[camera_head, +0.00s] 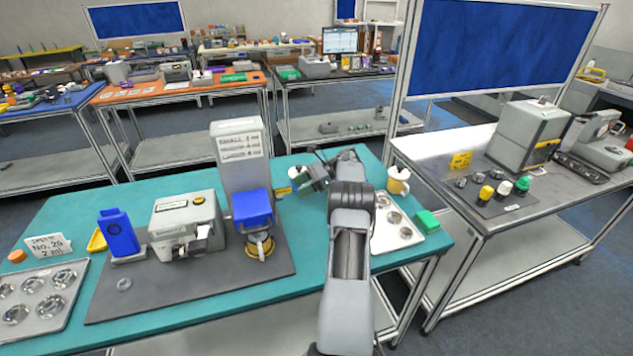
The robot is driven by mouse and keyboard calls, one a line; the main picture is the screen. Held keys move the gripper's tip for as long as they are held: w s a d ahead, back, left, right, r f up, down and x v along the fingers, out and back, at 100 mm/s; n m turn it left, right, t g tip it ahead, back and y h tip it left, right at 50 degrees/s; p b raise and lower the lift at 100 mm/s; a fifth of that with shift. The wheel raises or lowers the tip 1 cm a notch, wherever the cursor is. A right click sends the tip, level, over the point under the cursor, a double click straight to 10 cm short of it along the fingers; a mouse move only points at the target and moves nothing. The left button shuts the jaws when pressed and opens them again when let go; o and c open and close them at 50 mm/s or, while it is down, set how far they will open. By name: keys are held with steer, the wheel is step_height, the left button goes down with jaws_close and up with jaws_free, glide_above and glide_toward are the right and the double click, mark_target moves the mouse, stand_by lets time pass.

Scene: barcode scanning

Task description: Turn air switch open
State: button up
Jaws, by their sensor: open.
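My arm reaches over the teal table (62,212), and my gripper (303,178) is above its back part, right of a tall grey machine (236,145). It is open, with nothing seen held; my wrist hides part of it. The machine has a printed label, a blue block (252,207) and a yellow-banded cup (260,246) beneath. My gripper is apart from the grey box.
A blue upright device (120,235) and a sign (48,246) stand left, near a metal muffin-type tray (40,302). A mug (398,181), another tray (399,238) and a green block (427,221) are right of my arm. A grey side table (440,152) stands further right.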

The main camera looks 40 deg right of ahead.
steer(key=v, duration=0.6)
steer(key=shift+d, duration=0.2)
steer(key=shift+s+r, duration=0.1)
steer(key=shift+r, duration=0.05)
steer(key=shift+s, duration=0.1)
stand_by(0.4)
